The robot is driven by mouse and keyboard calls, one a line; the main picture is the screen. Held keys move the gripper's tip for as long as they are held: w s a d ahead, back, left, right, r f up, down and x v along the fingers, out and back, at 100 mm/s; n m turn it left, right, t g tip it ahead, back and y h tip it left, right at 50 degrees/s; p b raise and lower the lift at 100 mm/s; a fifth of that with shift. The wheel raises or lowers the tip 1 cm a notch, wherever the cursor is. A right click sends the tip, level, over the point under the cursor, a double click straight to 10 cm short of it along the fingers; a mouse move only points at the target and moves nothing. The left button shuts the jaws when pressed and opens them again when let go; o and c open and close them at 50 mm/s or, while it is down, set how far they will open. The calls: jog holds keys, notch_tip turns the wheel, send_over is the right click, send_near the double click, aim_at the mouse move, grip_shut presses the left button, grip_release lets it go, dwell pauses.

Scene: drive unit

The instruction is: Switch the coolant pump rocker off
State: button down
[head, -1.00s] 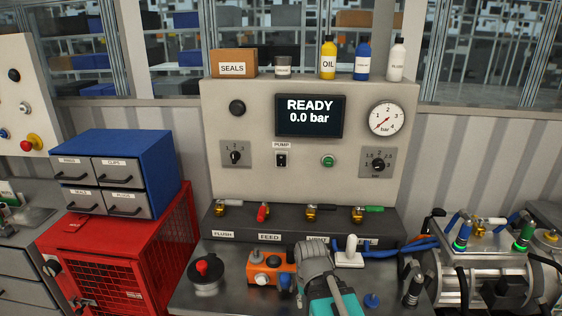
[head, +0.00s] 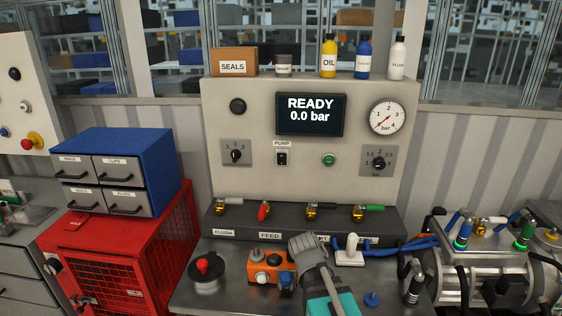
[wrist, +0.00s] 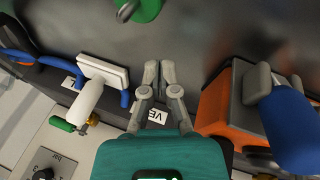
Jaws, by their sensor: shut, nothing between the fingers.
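The pump rocker (head: 282,159) is a small dark switch with a light patch. It sits on the upright beige panel (head: 240,105), under the PUMP label (head: 282,143). It is too small to tell which side is pressed. It does not show in the wrist view. My gripper (wrist: 159,68) is shut and empty in the wrist view, its grey fingers together over the dark worktop.
An orange box (head: 270,267) with knobs stands left of my wrist, and a white T-handle (head: 349,251) stands to its right. Several valves (head: 263,210) line the ledge below the panel. A green button (head: 328,160) and selector dials (head: 235,154) flank the rocker. The display (head: 311,115) reads READY 0.0 bar.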

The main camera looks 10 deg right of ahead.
aim_at(281, 156)
jog(key=w+d+r+n+t+h, duration=0.35)
jog(key=w+r+t+h, duration=0.35)
jog(key=w+r, duration=0.55)
jog(key=w+a+r+n+t+y, duration=0.6)
jog(key=w+a+r+n+t, duration=0.1)
jog(key=w+a+n+t, duration=0.2)
jog(key=shift+w+a+r+n+t, duration=0.35)
jog(key=shift+w+a+n, duration=0.5)
jog(key=shift+a+n, duration=0.75)
jog(key=shift+a+f+m, duration=0.1)
jog(key=shift+a+m, duration=0.05)
jog(key=shift+m, duration=0.1)
jog(key=p+x, duration=0.2)
jog(key=x, duration=1.2)
jog(key=shift+a, duration=0.15)
